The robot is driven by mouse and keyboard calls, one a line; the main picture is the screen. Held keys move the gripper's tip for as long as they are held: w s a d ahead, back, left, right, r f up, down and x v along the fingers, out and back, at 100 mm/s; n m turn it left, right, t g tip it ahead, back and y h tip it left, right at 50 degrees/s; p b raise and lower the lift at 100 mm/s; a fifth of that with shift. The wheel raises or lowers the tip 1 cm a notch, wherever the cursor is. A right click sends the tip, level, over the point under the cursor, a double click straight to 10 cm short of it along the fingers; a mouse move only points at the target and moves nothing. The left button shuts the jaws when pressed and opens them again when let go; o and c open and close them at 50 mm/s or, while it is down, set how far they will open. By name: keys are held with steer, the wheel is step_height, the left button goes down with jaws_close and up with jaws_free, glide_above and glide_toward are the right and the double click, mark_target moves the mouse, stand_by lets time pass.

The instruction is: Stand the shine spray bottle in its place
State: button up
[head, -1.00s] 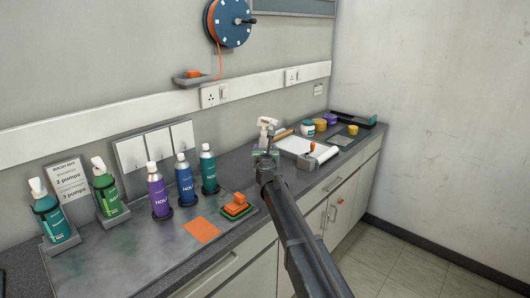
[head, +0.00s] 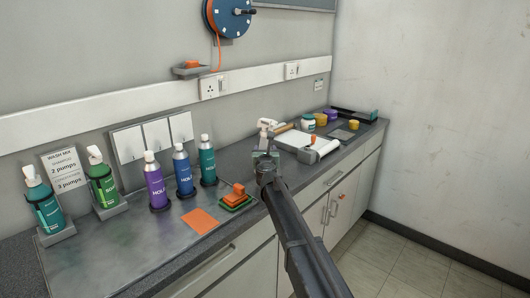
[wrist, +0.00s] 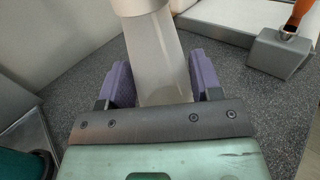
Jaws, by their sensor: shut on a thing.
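My gripper (head: 266,152) is held over the counter, shut on a spray bottle with a white trigger head (head: 267,125). In the wrist view its pale grey-white body (wrist: 160,60) sits between my two purple finger pads (wrist: 156,85). My gripper and arm hide the lower part of the bottle in the head view. I cannot read a label on it, and I cannot tell whether its base touches the counter. An empty place for it cannot be made out for certain.
Purple (head: 155,183), blue (head: 183,172) and teal (head: 207,163) bottles stand left of my gripper. Two pump bottles stand in grey holders farther left. An orange block on a green pad (head: 237,198) is near. A grey block (head: 306,156) and white board (head: 292,139) lie right.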

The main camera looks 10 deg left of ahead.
steer(key=shift+f, duration=0.2)
steer(key=shift+r, duration=0.1)
steer(key=o, duration=1.2)
steer(key=shift+s+d, duration=0.2)
steer(key=shift+s, duration=1.3)
steer(key=shift+s+d, duration=0.15)
steer(key=shift+s, duration=1.35)
steer(key=shift+s+d, duration=0.2)
steer(key=shift+s, duration=1.3)
